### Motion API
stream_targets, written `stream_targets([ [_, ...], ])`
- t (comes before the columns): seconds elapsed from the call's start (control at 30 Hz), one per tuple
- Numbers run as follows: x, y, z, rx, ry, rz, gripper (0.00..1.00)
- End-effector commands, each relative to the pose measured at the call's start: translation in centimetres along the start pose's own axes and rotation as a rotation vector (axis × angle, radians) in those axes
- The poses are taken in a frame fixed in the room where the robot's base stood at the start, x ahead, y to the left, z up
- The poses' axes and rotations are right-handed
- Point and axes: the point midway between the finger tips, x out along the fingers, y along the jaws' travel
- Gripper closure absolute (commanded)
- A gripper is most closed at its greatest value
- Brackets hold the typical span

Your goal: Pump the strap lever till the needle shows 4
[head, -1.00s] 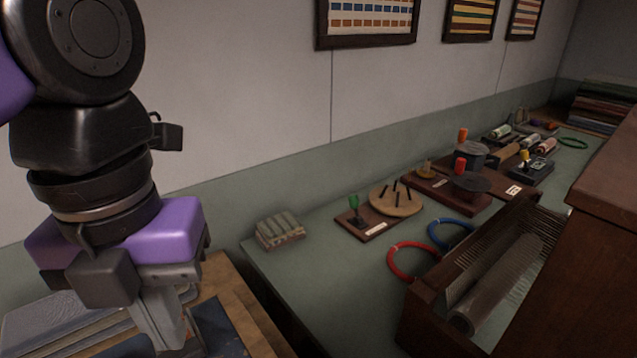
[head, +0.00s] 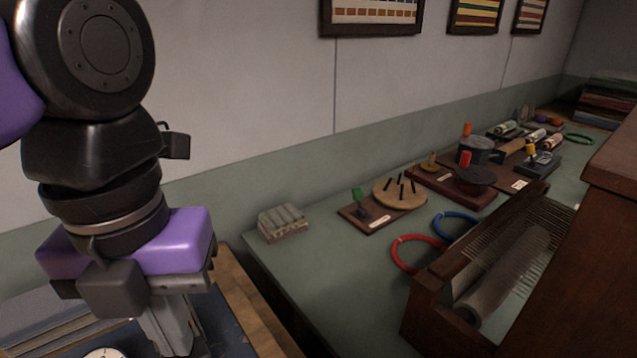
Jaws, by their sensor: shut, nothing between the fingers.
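My gripper (head: 172,338) hangs at the lower left, pointing down, with its fingers together and nothing seen between them. It is over a wooden table with a dark blue surface (head: 228,335). The upper edge of a pale round dial (head: 104,353) shows at the bottom of the view, left of the fingers. Its needle and reading are out of view. I cannot make out a strap lever; that area is cut off by the frame or hidden by my arm.
A green-topped counter (head: 310,285) runs to the right. It bears a green-handled piece on a board (head: 362,212), a round pegged disc (head: 400,194), red (head: 402,262) and blue (head: 440,228) rings, and a brown wooden frame (head: 425,310). A small striped block (head: 283,223) sits near its left edge.

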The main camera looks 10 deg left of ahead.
Motion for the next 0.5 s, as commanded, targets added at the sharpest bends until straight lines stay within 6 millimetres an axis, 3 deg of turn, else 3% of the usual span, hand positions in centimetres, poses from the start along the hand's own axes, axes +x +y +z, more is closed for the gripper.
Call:
stream_targets([
  [0.37, 1.9, -0.1, -0.2, 0.000, 0.000, 0.000, 1.00],
  [0.5, 1.6, -0.1, -0.2, 0.000, 0.000, 0.000, 1.00],
])
